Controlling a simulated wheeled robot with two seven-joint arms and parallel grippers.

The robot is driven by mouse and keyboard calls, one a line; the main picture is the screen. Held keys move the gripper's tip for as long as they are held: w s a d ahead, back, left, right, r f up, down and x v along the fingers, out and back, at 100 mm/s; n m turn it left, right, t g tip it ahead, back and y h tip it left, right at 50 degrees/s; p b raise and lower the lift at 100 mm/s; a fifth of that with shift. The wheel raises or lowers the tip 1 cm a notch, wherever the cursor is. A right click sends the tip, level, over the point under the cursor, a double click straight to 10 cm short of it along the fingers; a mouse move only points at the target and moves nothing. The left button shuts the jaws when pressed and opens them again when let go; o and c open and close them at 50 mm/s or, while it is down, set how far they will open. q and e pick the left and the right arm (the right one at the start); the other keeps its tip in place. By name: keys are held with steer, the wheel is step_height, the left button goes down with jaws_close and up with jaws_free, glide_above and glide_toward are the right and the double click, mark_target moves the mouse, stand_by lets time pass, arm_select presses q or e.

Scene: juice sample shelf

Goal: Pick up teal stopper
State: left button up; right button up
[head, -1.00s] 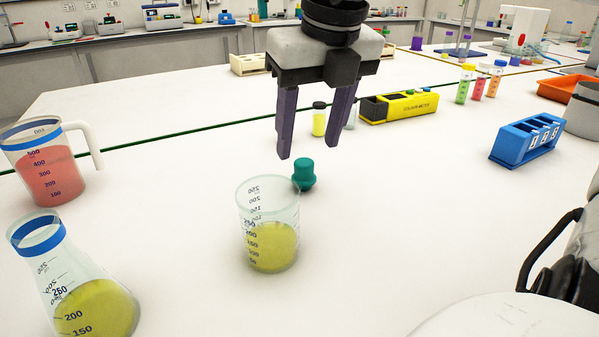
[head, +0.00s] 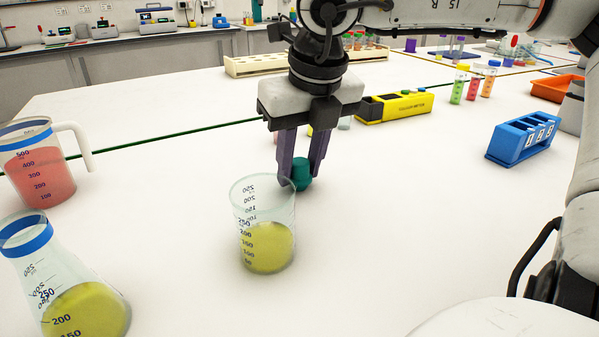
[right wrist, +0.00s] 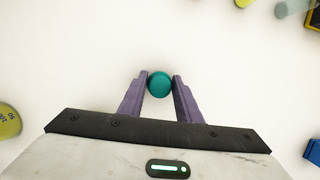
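The teal stopper (head: 301,174) stands on the white bench, just behind and right of a beaker (head: 266,236) of yellow liquid. My right gripper (head: 300,182) points down over it, one finger on each side. In the right wrist view the stopper's round top (right wrist: 159,84) sits between the two purple fingertips (right wrist: 161,82), with no clear gap on either side; the gripper looks shut on it. My left gripper is not in view.
A red-filled jug (head: 38,175) and a yellow-filled flask (head: 75,290) stand at the left. A blue rack (head: 523,140), a yellow colour meter (head: 396,106) and capped tubes (head: 473,84) are at the right and back. The bench right of the stopper is clear.

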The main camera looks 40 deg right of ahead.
mark_target(299, 161)
steer(key=shift+r, duration=0.1)
step_height(299, 161, up, 10)
steer(key=shift+f+p, duration=0.1)
steer(key=shift+p, duration=0.9)
